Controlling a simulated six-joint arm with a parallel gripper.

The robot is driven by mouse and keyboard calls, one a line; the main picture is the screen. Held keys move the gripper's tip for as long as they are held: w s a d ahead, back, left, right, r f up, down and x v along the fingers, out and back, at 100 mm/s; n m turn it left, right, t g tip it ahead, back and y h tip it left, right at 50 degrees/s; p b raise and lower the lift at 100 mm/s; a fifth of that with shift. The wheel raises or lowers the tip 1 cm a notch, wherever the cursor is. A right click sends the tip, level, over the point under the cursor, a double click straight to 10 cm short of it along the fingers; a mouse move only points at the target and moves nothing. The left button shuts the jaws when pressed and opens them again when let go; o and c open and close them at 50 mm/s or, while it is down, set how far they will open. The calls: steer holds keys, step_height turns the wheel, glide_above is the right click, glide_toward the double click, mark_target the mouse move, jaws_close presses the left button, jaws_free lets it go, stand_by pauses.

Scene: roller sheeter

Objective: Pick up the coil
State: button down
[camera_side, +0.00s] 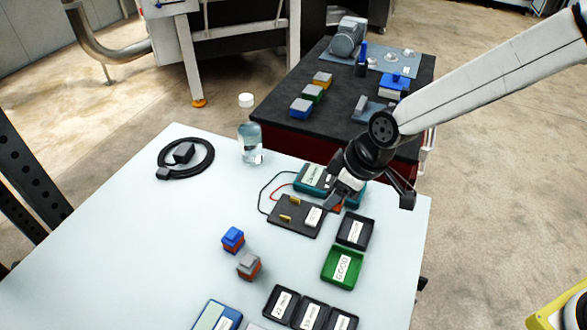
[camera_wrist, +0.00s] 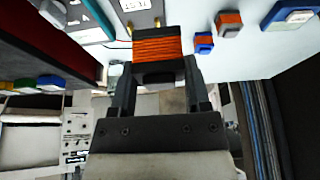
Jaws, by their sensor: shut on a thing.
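My gripper (camera_wrist: 158,70) is shut on a coil (camera_wrist: 157,44) with orange winding and dark grey ends. The coil sits between the two fingers in the wrist view. In the side view my gripper (camera_side: 338,198) is over the right part of the white table, by the dark test plate (camera_side: 283,223); the held coil is mostly hidden there. Two other coils stand on the table: one with a blue top (camera_side: 232,237) and one with a grey top (camera_side: 249,264). Both also show in the wrist view, blue (camera_wrist: 204,43) and grey (camera_wrist: 229,24).
A teal meter (camera_side: 312,177) with leads lies behind the plate. A black bin (camera_side: 367,240) and a green GOOD bin (camera_side: 331,279) are in front of my gripper. Labelled black trays (camera_side: 280,301) line the front. A bottle (camera_side: 250,140) and a coiled cable (camera_side: 211,158) stand at the back.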

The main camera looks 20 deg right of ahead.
steer(key=shift+s+d+r, duration=0.3)
steer(key=shift+s, duration=0.3)
steer(key=shift+s+d+r, duration=0.25)
steer(key=shift+s+r, duration=0.05)
steer(key=shift+s, duration=0.25)
steer(key=w+d+f+m+h, duration=0.1)
steer(key=d+m, duration=0.3)
steer(key=d, duration=0.7)
steer(key=w+d+f+m+t+h, duration=0.1)
steer(key=d+m, duration=0.4)
steer(key=d, duration=0.7)
steer(key=shift+w+f+h, duration=0.2)
steer(key=shift+f+h, duration=0.4)
steer(key=shift+f, duration=0.25)
